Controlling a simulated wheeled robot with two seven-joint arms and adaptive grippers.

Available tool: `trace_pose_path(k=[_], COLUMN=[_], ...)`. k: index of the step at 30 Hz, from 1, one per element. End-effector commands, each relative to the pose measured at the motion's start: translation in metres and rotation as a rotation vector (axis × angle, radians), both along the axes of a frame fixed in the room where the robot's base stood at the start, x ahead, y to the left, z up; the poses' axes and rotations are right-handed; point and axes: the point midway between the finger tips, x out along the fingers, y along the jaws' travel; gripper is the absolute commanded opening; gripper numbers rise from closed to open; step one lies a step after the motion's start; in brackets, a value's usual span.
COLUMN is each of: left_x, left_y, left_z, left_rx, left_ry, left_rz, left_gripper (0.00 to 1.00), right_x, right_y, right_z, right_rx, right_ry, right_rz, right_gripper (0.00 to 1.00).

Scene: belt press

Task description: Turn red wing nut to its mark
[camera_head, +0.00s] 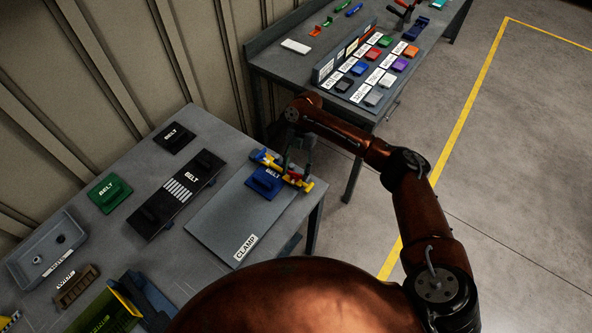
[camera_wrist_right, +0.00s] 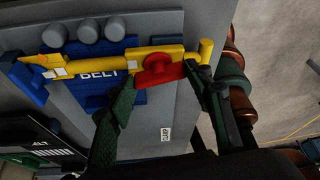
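The red wing nut (camera_wrist_right: 158,70) sits on a yellow clamp bar (camera_wrist_right: 120,60) in the right wrist view. One red wing points to the lower right; the mark cannot be clearly made out. The bar lies across a blue BELT block (camera_wrist_right: 100,85), which also shows in the head view (camera_head: 264,180). My right gripper (camera_wrist_right: 160,77) is open, its two dark fingers apart on either side of the nut. The right finger is close to the nut's edge; contact cannot be told. In the head view my right gripper (camera_head: 298,160) is over the clamp. My left gripper is out of view.
The block lies on a grey CLAMP plate (camera_head: 225,222) near the table's right edge. A black BELT piece (camera_head: 174,137), a green BELT block (camera_head: 109,192) and a grey tray (camera_head: 45,250) are to the left. A second table (camera_head: 262,55) with colored blocks stands behind.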

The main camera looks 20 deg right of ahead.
Motion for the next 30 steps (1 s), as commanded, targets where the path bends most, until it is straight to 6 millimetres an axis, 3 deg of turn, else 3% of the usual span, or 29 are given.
trace_pose_path(k=[7,17,22,30], left_x=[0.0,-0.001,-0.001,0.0], left_y=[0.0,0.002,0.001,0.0], left_z=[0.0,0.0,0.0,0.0], left_rx=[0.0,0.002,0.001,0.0], left_ry=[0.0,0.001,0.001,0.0], left_rz=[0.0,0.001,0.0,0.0], left_gripper=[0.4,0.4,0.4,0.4], right_x=[0.002,0.002,0.009,0.026], right_y=[-0.001,-0.001,-0.005,-0.019], right_z=[0.002,0.003,0.023,0.076], right_rx=[0.0,0.0,0.0,0.0], right_ry=[-0.005,-0.002,-0.005,-0.006], right_rz=[-0.002,-0.002,-0.002,-0.004], right_gripper=[0.64,0.64,0.64,0.64])
